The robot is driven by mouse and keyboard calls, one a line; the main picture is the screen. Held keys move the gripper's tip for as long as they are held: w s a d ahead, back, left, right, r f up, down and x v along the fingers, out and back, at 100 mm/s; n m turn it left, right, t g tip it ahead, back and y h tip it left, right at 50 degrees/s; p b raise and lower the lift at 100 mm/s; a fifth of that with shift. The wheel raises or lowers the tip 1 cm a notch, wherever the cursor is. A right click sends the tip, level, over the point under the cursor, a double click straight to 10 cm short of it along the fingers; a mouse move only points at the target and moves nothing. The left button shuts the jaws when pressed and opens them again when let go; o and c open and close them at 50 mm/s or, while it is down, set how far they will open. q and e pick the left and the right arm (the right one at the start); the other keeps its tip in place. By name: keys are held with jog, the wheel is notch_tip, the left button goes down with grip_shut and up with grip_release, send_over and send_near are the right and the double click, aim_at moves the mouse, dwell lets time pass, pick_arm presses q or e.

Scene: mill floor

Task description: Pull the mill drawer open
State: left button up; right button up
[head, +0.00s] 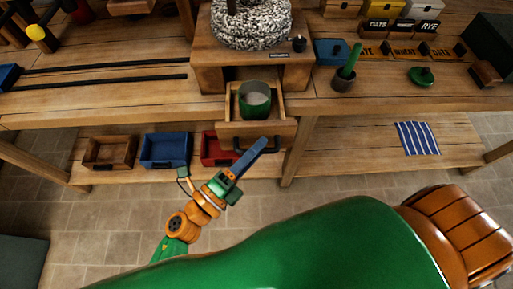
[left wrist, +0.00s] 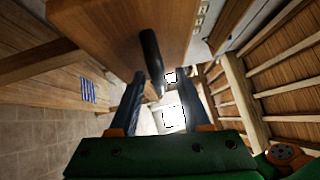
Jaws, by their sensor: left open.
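The mill (head: 207,52) stands on the workbench with a speckled grey stone on top. Its wooden drawer (head: 234,131) stands out from under the mill, and its inside shows. A green cup (head: 254,104) with pale contents stands in the drawer. The dark bar handle (head: 278,145) is on the drawer front, partly covered by my left gripper (head: 262,142). In the left wrist view the handle (left wrist: 151,60) appears between the two spread blue fingers of the left gripper (left wrist: 160,75). The fingers are not closed on it. My right gripper is out of view.
A brown bin (head: 108,151), a blue bin (head: 165,150) and a red bin (head: 212,150) stand on the lower shelf. A striped cloth (head: 417,138) lies on the shelf at right.

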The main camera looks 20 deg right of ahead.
pick_arm(q)
jog(key=r+b+v, duration=0.1)
jog(key=b+v, duration=0.1)
jog(key=v, duration=0.5)
jog(key=shift+f, duration=0.5)
jog(key=w+a+f+n+t+y, duration=0.1)
jog(key=w+a+f+n+y, duration=0.1)
jog(key=a+f+n+y, duration=0.4)
jog(key=w+a+f+n+y, duration=0.2)
jog(key=f+n, duration=0.3)
jog(key=f, duration=0.4)
jog(key=w+a+f+n+t+y, duration=0.1)
jog(key=a+f+n+y, duration=0.2)
jog(key=a+f+n, duration=0.3)
jog(key=s+a+f+n+g+y, duration=0.2)
jog(key=s+a+f+n+y, duration=0.15)
jog(key=f, duration=0.55)
jog(key=s+a+f+n+g+y, duration=0.1)
jog(key=s+f+n+g, duration=0.3)
jog(key=s, duration=0.6)
jog(key=s+a+f+n+g+y, duration=0.1)
jog(key=s+a+f+n+g, duration=0.2)
jog(key=s, duration=0.7)
notch_tip(320, 180, down, 4)
jog(key=shift+s+r+n+g+y, duration=0.1)
jog(key=shift+s+n+g+y, duration=0.25)
jog(key=shift+n+g, duration=0.45)
